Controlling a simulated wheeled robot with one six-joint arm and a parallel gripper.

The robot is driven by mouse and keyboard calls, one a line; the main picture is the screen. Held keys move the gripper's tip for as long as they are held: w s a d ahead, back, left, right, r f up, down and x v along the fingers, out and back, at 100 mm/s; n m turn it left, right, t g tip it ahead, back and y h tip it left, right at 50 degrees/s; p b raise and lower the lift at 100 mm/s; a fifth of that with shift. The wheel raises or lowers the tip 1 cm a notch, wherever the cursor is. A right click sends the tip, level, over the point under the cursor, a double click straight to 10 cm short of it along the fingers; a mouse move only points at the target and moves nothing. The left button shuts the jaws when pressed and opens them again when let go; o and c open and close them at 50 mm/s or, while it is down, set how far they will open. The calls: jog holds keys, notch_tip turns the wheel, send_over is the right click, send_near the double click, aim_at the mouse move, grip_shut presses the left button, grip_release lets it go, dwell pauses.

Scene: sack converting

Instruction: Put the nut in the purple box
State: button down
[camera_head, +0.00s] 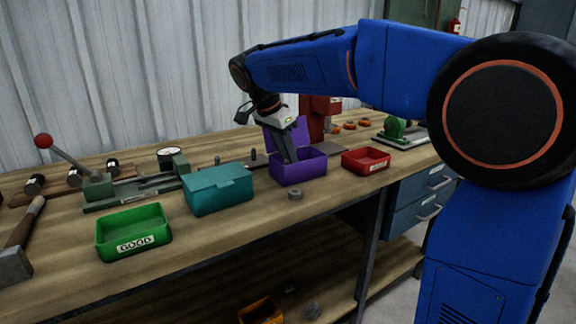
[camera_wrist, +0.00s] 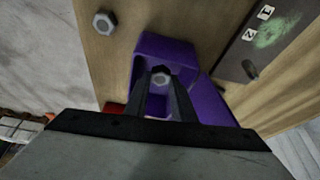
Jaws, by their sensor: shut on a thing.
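The purple box (camera_head: 302,172) stands on the workbench with its lid raised at the back. My gripper (camera_head: 290,158) points down into the box's opening. In the wrist view, my gripper (camera_wrist: 160,84) is shut on a grey nut (camera_wrist: 161,74), held between the fingertips with the purple box (camera_wrist: 180,46) around and below it. I cannot tell whether the held nut touches the box floor. In the head view the held nut is hidden by the box. A second grey nut (camera_head: 295,194) lies on the bench in front of the box, and also shows in the wrist view (camera_wrist: 104,22).
A closed teal box (camera_head: 217,190) stands left of the purple box, and a red tray (camera_head: 366,161) stands right. A green tray (camera_head: 134,231) marked GOOD is at the front left. A lever tool (camera_head: 98,187) and a hammer (camera_head: 14,262) lie further left.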

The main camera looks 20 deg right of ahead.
aim_at(286, 161)
jog(key=shift+f, duration=1.55)
jog(key=shift+f, duration=0.15)
jog(key=c, duration=1.8)
grip_release()
jog(key=shift+o, duration=0.2)
